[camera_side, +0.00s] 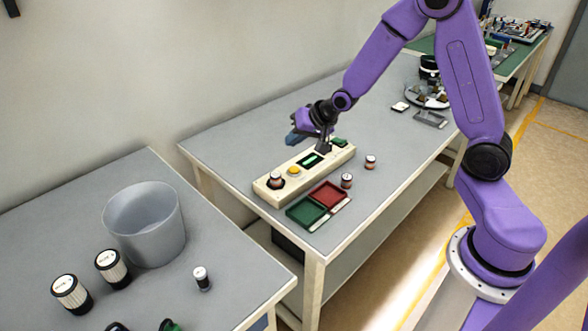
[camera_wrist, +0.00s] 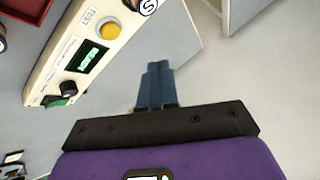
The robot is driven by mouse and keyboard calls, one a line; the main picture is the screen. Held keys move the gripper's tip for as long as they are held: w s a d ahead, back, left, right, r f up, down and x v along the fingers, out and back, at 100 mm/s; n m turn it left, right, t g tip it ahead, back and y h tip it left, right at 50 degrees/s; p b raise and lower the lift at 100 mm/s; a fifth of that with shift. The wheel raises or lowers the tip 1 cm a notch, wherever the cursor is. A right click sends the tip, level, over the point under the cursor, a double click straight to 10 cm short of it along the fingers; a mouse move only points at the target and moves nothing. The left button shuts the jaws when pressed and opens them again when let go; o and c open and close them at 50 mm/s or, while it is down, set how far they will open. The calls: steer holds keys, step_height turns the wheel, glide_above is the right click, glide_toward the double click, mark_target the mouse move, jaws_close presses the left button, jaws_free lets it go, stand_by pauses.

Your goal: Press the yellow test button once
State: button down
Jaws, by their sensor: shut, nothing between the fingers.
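The yellow test button (camera_side: 294,170) sits on a long cream control box on the grey table. In the wrist view the yellow button (camera_wrist: 109,30) is at the upper left, beside the printed word TEST. My gripper (camera_wrist: 158,66) is shut and empty, its blue fingers together. In that view they point past the box, to the right of the button and apart from it. In the side view my gripper (camera_side: 297,137) is behind the box, near the display end. The box also carries a lit green display (camera_wrist: 91,56) and a dark knob (camera_wrist: 68,88).
A green tray (camera_side: 303,212) and a red tray (camera_side: 328,195) lie in front of the box, with small capped cylinders (camera_side: 347,180) near them. A grey bin (camera_side: 148,225) stands on the left table.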

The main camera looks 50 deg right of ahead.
mark_target(297, 169)
steer(key=w+d, duration=0.1)
steer(key=d+m, duration=0.1)
steer(key=w+d+f+m+t, duration=0.1)
steer(key=d, duration=0.1)
steer(key=shift+w+h, duration=0.3)
steer(key=shift+w, duration=0.05)
steer(key=shift+f, duration=4.4)
steer(key=shift+f, duration=0.1)
steer(key=shift+a+f, duration=0.1)
steer(key=shift+f, duration=0.2)
steer(key=shift+f, duration=0.55)
steer(key=shift+r, duration=0.95)
